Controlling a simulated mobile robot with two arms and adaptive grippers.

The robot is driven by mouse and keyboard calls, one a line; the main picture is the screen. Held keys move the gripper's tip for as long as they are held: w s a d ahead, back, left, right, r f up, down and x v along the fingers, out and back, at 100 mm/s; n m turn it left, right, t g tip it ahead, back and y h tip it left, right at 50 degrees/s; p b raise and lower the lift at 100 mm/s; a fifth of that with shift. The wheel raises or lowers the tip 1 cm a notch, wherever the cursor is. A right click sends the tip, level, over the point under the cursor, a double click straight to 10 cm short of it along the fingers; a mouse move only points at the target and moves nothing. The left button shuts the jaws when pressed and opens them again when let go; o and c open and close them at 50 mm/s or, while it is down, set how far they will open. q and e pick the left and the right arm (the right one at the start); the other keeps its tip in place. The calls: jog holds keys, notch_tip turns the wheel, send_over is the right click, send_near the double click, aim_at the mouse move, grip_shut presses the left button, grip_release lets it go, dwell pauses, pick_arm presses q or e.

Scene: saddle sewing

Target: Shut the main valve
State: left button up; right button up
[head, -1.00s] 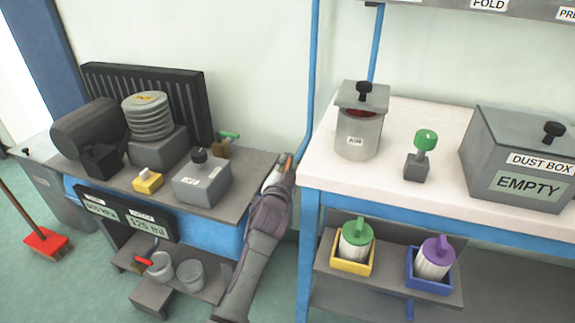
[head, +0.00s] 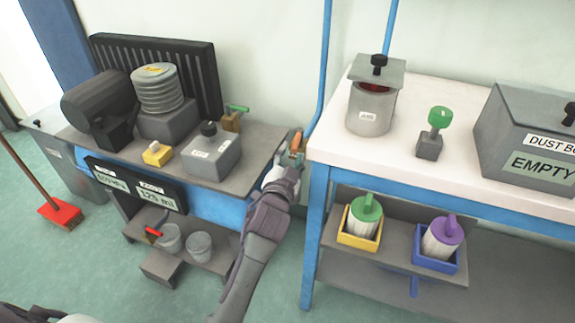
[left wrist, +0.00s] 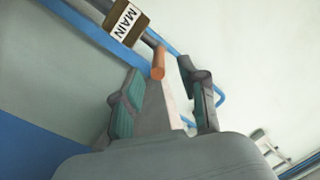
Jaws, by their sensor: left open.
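The main valve is a brown block with a white MAIN label (left wrist: 124,22) and an orange lever (left wrist: 158,62) in the left wrist view. In the head view its orange lever (head: 296,142) shows small beside the blue pipe, between the two benches. My left gripper (left wrist: 158,76) is open, with teal-padded fingers on either side of the lever's end. I cannot tell whether a finger touches it. In the head view my left gripper (head: 293,164) is just below the lever and partly hides the valve. My right gripper does not show.
A green-handled valve (head: 232,117) stands on the left bench by a grey box (head: 211,155). The white table (head: 400,152) on the right holds a lidded can (head: 371,108) and a dust box (head: 530,140). Blue pipe (head: 322,90) runs up the wall.

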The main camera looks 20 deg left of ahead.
pick_arm(q)
jog(key=s, duration=0.4)
jog(key=shift+s+d, duration=0.25)
